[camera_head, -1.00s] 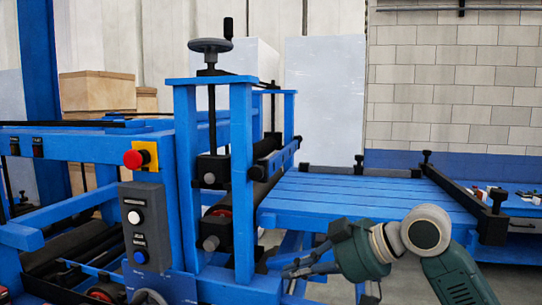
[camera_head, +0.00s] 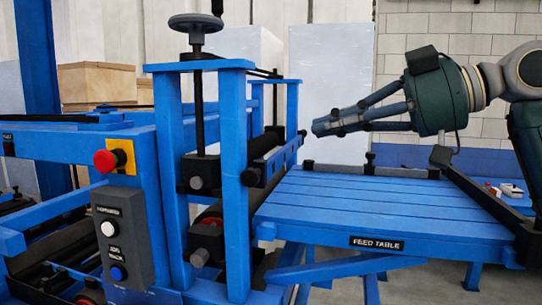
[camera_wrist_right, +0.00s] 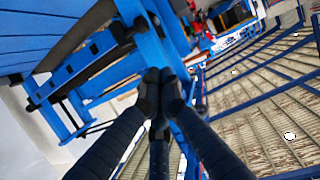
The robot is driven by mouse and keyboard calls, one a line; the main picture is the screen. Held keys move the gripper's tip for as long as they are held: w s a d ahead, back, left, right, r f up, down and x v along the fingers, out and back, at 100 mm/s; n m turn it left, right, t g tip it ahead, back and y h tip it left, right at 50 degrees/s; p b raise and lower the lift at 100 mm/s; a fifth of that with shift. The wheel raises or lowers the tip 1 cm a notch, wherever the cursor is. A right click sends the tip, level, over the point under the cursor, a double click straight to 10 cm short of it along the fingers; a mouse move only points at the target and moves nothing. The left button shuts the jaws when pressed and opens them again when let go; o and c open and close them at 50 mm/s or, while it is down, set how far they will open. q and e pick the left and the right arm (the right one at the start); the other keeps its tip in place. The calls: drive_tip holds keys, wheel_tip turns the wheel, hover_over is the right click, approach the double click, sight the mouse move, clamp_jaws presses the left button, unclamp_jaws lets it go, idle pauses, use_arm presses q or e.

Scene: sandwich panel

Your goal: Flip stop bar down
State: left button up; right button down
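No part is labelled as the stop bar. A blue bar (camera_head: 284,156) with dark end pieces runs along the feed side of the roller stand, beside a black roller. In the right wrist view, a long blue bar (camera_wrist_right: 72,70) with dark fittings lies left of the fingers; I cannot tell if it is the same bar. My right gripper (camera_head: 322,126) reaches in from the right, above the feed table and near the far end of the blue bar. Its fingertips (camera_wrist_right: 160,76) meet, with nothing seen between them. My left gripper is not in view.
The blue feed table (camera_head: 385,212) has a bare slatted top. A black rail (camera_head: 480,190) runs along its right side and another (camera_head: 365,170) along its far edge. The roller stand (camera_head: 233,180) and control box (camera_head: 122,240) stand left.

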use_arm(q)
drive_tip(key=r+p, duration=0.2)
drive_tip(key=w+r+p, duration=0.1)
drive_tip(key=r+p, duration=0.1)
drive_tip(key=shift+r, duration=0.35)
use_arm(e)
drive_tip(key=d+f+x, duration=0.1)
drive_tip(key=f+x, duration=0.2)
drive_tip(key=x, duration=1)
use_arm(q)
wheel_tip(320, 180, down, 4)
drive_tip(key=b, duration=0.3)
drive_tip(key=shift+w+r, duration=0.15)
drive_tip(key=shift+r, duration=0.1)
use_arm(e)
wheel_tip(320, 180, down, 8)
drive_tip(key=shift+f, duration=0.1)
